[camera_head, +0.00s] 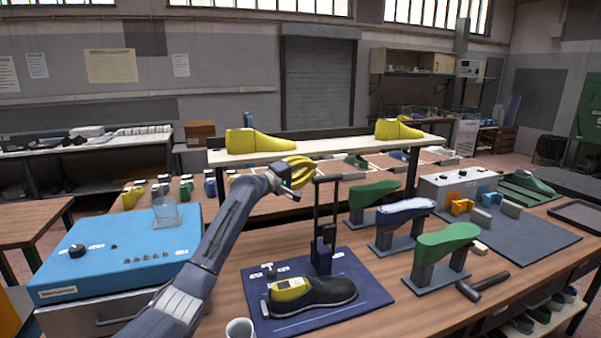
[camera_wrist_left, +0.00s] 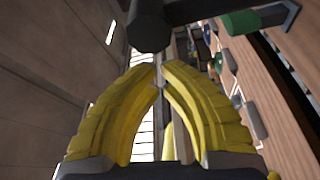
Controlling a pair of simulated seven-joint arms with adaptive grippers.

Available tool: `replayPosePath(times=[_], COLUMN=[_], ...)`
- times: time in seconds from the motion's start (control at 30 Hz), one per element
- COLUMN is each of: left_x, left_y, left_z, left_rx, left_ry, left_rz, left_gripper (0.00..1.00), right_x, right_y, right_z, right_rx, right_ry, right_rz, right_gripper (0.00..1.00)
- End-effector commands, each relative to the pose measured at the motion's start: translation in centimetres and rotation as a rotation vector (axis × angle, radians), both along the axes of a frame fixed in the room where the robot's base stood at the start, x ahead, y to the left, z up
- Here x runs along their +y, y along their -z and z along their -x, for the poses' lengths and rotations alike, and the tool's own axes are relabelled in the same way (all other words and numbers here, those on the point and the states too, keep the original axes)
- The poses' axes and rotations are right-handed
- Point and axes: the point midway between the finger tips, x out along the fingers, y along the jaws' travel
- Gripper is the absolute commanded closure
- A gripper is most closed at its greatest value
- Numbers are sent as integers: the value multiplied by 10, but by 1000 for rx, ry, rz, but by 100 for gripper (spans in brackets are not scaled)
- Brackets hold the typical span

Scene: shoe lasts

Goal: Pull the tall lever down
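The tall lever (camera_head: 316,205) is a dark upright frame on a dark blue base (camera_head: 378,292), with a crossbar at its top. It stands upright. A dark shoe (camera_head: 325,293) with a yellow last (camera_head: 290,289) in it lies on the base in front of it. My left gripper (camera_head: 310,167), with yellow curved fingers, is just left of and slightly above the lever's top. In the left wrist view its fingertips (camera_wrist_left: 160,67) meet, with nothing held between them. A dark rounded bar end (camera_wrist_left: 149,30) shows just beyond the tips. My right gripper is not in view.
A blue box (camera_head: 120,255) with a glass on top is to the left. A raised shelf (camera_head: 330,149) with yellow lasts is behind. A cup (camera_head: 240,328) stands at the front.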

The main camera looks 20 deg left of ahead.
Motion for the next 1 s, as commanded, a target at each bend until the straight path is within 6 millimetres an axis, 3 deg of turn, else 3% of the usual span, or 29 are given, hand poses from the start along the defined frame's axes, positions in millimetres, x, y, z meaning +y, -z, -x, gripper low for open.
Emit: replayPosePath(times=[0.17,0.6,1.0], left_x=[-10,-30,-34], left_y=[-2,6,7], left_z=[-16,10,15], left_rx=[0,-1,0], left_ry=[0,1,0], left_rz=[1,0,0], left_gripper=[100,100,100], right_x=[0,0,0], right_y=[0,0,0], right_z=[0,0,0], right_rx=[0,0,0], right_ry=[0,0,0], right_rz=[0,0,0], right_gripper=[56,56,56])
